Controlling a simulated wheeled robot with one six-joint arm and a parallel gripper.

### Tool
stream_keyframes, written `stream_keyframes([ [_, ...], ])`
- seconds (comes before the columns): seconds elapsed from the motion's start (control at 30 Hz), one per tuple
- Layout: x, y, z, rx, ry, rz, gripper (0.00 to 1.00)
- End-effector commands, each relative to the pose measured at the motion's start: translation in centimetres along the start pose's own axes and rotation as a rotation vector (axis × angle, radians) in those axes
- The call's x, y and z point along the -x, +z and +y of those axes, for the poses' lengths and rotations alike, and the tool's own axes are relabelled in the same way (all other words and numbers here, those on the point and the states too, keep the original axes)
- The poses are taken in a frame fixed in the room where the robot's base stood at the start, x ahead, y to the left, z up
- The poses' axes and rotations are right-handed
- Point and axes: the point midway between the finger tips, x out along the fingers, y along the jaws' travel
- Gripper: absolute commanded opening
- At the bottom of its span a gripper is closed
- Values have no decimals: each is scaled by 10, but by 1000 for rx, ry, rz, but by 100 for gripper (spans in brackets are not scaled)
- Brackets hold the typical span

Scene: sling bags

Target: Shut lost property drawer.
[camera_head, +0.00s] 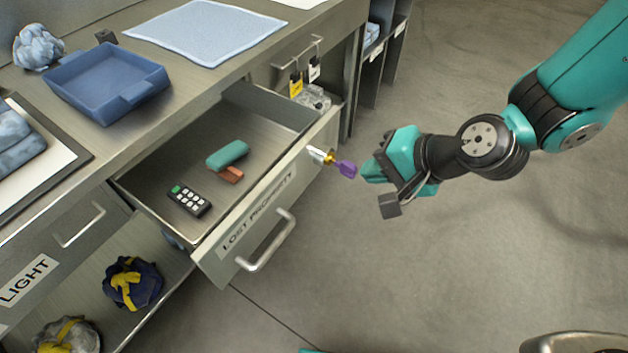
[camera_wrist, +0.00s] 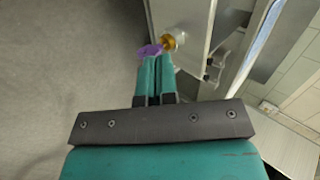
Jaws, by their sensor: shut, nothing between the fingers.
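The lost property drawer (camera_head: 262,224) stands pulled open from the counter, with its label and a silver bar handle (camera_head: 268,243) on the front. Inside lie a black remote (camera_head: 189,200), a teal case (camera_head: 228,154) and a small orange-brown item (camera_head: 230,175). A key with a purple head (camera_head: 346,169) and a gold collar sticks out from the right end of the drawer front. My gripper (camera_head: 368,172) is shut, with its tips close to the purple head; I cannot tell whether they touch. In the wrist view the fingertips (camera_wrist: 156,60) are together just below the purple part (camera_wrist: 151,50).
A blue tray (camera_head: 107,85) and a light blue cloth (camera_head: 207,29) lie on the counter. A closed drawer labelled LIGHT (camera_head: 80,226) is at the left. Bundled bags (camera_head: 133,283) sit on a lower shelf. Open floor (camera_head: 400,280) lies before the drawer.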

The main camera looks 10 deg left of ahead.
Motion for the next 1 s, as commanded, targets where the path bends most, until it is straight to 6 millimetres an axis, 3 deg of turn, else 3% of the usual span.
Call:
stream_keyframes([
  [0.07, -14, -1, 10, -42, -8, 15, 0],
  [0.27, -33, -2, 10, -64, -16, 25, 0],
  [0.67, -115, -4, 9, -59, -15, 24, 0],
  [1.0, -143, -7, -18, -60, -17, 26, 0],
])
